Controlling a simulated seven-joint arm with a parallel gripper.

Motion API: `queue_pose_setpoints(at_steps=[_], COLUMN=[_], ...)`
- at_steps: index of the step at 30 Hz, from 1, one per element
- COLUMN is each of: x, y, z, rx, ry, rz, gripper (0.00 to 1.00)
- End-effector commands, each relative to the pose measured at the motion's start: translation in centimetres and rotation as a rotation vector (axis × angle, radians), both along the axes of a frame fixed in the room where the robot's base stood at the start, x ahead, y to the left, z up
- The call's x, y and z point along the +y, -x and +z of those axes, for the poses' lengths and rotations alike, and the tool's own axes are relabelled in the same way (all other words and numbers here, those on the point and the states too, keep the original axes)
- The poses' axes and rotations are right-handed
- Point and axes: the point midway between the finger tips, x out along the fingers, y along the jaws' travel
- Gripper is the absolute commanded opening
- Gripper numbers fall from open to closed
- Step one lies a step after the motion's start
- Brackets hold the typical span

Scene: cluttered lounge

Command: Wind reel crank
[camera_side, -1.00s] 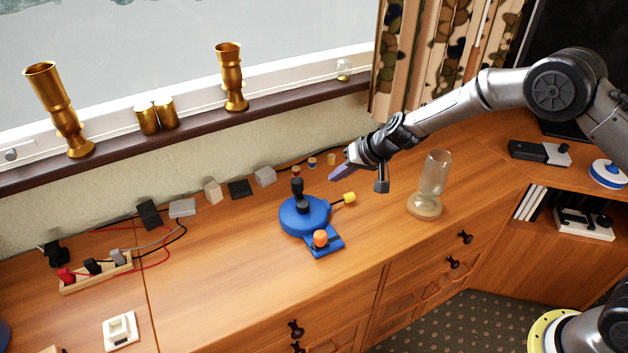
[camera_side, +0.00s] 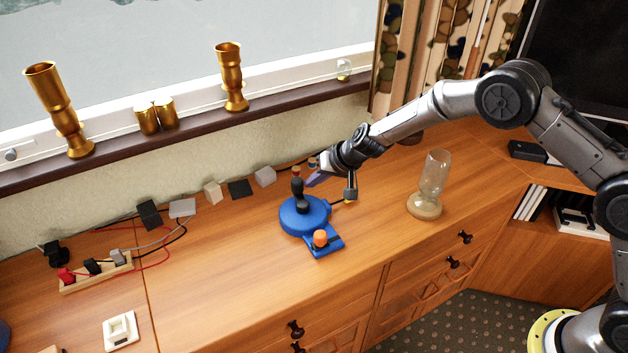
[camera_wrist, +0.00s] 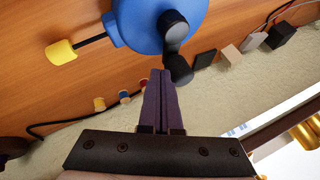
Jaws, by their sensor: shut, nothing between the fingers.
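The blue reel (camera_side: 303,217) sits on the wooden cabinet top, with a black crank (camera_side: 298,196) standing up from it. An orange knob (camera_side: 320,238) is on the flat blue plate at its front. In the wrist view the reel (camera_wrist: 150,22) is at the top, and the black crank (camera_wrist: 176,45) reaches down towards my fingertips. My gripper (camera_side: 312,181) is just right of the crank in the side view, its purple fingers shut with nothing between them. In the wrist view my gripper's fingertips (camera_wrist: 161,74) are very close to the crank's end; I cannot tell whether they touch.
A yellow plug (camera_wrist: 61,52) on a black cable extends from the reel. A glass jar on a wooden base (camera_side: 427,207) stands to the right. Grey and black blocks (camera_side: 240,188) line the wall behind.

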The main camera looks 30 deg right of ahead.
Motion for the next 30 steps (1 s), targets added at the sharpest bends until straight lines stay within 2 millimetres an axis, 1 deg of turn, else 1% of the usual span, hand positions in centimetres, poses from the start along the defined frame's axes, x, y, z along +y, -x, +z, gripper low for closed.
queue_pose_setpoints(at_steps=[8, 22, 28, 30], x=[-0.06, 0.07, 0.24, 0.43], y=[-0.05, -0.37, -0.62, -0.68], z=[0.00, 0.01, -0.05, -0.06], rx=[0.000, -0.001, 0.000, 0.001], ry=[-0.001, 0.000, 0.000, 0.001], rz=[0.025, 0.162, 0.283, 0.279], gripper=[0.00, 0.00, 0.00, 0.00])
